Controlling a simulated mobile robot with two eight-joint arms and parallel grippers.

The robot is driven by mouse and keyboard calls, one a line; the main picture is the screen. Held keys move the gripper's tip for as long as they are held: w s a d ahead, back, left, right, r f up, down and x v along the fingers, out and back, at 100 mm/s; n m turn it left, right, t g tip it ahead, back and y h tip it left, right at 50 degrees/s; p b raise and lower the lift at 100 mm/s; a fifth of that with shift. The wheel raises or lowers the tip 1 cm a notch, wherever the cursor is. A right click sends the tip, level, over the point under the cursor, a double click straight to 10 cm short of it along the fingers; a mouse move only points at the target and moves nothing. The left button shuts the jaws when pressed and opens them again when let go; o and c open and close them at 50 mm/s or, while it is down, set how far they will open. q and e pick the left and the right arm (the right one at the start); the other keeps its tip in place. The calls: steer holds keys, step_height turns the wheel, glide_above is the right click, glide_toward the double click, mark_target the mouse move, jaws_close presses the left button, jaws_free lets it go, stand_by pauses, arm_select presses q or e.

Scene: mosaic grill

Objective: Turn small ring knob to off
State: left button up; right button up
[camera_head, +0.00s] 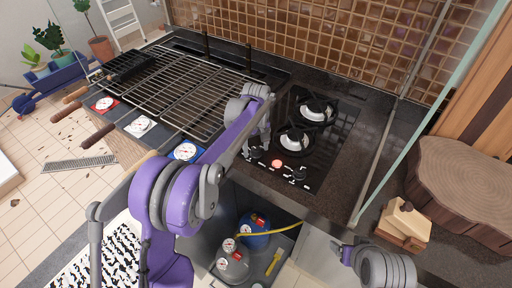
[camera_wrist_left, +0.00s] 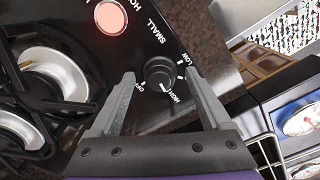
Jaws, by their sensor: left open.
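The small ring knob (camera_wrist_left: 160,75) is a round black knob on the black glass cooktop, marked SMALL, with OFF, HIGH and LOW around it. White marks show around its edge; which way it points is hard to make out. My left gripper (camera_wrist_left: 160,84) is open, with one grey finger on each side of the knob and small gaps visible. In the head view my left gripper (camera_head: 258,143) reaches down to the cooktop's front left corner and partly covers the knob (camera_head: 256,153).
A lit red disc (camera_head: 277,163) lies beside the knob, with another black knob (camera_head: 299,174) to its right. Two burners (camera_head: 316,110) stand behind. A grill grate (camera_head: 190,95) is on the left. A glass panel (camera_head: 420,120) and a wooden block (camera_head: 404,223) are on the right.

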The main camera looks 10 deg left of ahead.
arm_select(q)
steer(key=shift+c, duration=0.3)
jaws_close()
steer(key=m, duration=0.3)
steer(key=shift+m+b, duration=0.3)
steer(key=shift+b, duration=0.1)
steer(key=m, duration=0.3)
steer(key=shift+m, duration=0.3)
steer(key=m+b, duration=0.1)
steer(key=m, duration=0.3)
steer(key=shift+m, duration=2.3)
arm_select(e)
steer(key=shift+s+f, duration=0.3)
steer(key=shift+f, duration=0.45)
steer(key=shift+s+f, duration=0.3)
steer(key=shift+f, duration=0.4)
